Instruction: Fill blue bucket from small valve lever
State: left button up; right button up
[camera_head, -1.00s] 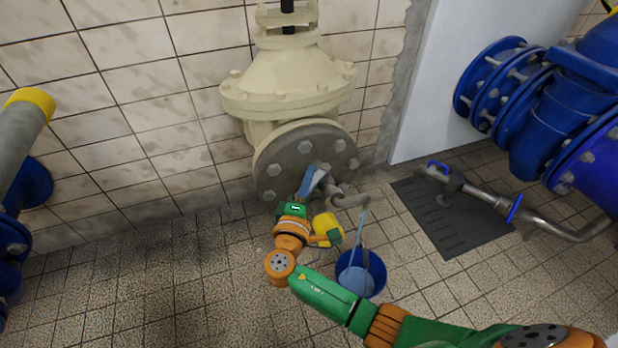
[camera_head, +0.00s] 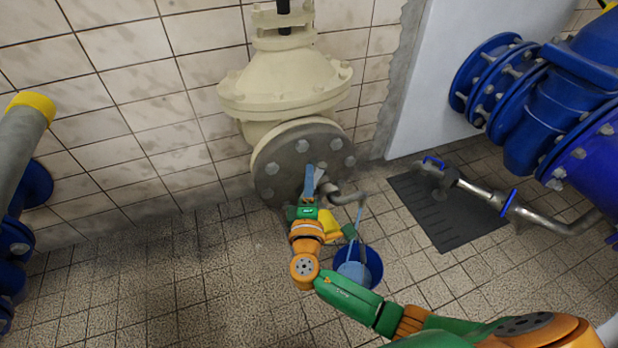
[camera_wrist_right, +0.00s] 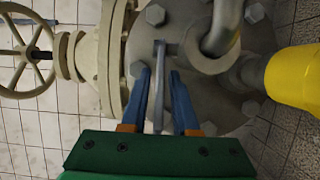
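The small valve lever (camera_wrist_right: 159,75) is a thin grey bar at the grey round flange (camera_head: 290,165) below the cream valve. My right gripper (camera_head: 309,180) is at the lever. In the right wrist view its two blue fingers (camera_wrist_right: 160,78) are apart, one on each side of the lever, with a gap showing on both sides. A bent grey spout (camera_head: 345,198) comes out beside the lever. The blue bucket (camera_head: 376,266) stands on the floor below it, partly behind my right arm. A thin pale-blue streak, like water, runs from spout to bucket, and pale-blue water shows inside. My left gripper is out of view.
A large cream valve body (camera_head: 285,85) stands against the tiled wall, its handwheel (camera_wrist_right: 25,58) showing in the wrist view. A dark floor plate (camera_head: 440,215) lies at the right, with a metal pipe (camera_head: 540,218) across it. Blue pipes (camera_head: 530,110) fill the right side. Floor at the left is clear.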

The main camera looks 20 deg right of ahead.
jog(key=shift+o, duration=0.2)
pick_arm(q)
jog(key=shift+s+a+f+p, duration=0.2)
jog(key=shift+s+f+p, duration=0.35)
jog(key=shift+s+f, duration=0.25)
pick_arm(e)
jog(key=v, duration=0.7)
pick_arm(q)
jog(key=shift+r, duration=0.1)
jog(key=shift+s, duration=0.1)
